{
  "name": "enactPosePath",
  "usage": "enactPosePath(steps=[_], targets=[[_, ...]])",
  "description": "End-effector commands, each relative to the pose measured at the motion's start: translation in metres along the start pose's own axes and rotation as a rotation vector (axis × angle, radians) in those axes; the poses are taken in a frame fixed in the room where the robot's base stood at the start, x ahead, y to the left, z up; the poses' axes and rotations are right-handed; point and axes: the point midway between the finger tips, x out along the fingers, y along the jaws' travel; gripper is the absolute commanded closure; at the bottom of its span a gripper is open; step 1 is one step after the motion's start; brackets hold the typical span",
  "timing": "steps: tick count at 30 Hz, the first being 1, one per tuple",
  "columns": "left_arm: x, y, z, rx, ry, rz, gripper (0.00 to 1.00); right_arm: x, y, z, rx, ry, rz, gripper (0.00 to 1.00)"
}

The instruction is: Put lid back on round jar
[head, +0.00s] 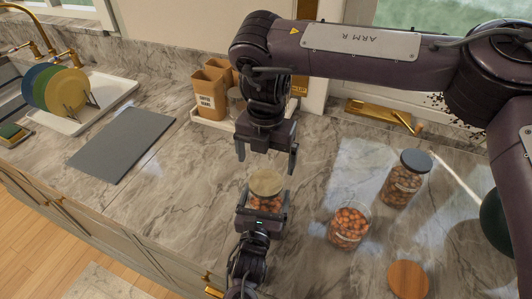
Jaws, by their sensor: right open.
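A glass jar of brown nuts with a pale tan round top (266,183) stands at the middle of the counter. My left gripper (262,205) comes from below with a finger on each side of this jar; whether the fingers press on it I cannot tell. My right gripper (267,160) is open and empty, pointing down above that jar. A second glass jar of nuts (349,228) stands to the right with its top open. A round wooden lid (408,279) lies flat on the counter at the lower right.
A tall jar with a dark lid (403,178) stands at the right. Brown boxes (210,92) stand at the back. A grey mat (122,143) and a rack of plates (62,92) lie left. A dark green round object (497,222) shows at the right edge.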

Motion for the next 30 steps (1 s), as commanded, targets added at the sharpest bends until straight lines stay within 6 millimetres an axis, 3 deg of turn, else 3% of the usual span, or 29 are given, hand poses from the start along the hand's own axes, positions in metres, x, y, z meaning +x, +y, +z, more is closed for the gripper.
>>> enactPosePath(steps=[9,15,21,30], targets=[[0.0000,0.0000,-0.0001,0.000,0.000,0.000,0.78,-0.0057,0.0001,0.0002,-0.694,-0.001,0.000,0.07],[0.0000,0.0000,-0.0001,0.000,0.000,0.000,0.78,-0.0082,-0.0001,0.0003,-0.996,0.000,0.000,0.07],[0.0001,0.0001,0.0000,0.000,0.000,0.000,0.78,-0.0088,-0.0002,0.0004,-1.116,0.000,0.000,0.07],[0.0001,0.0000,0.0001,0.000,0.000,0.000,0.78,-0.0088,-0.0003,0.0004,-1.124,0.001,0.000,0.07]])
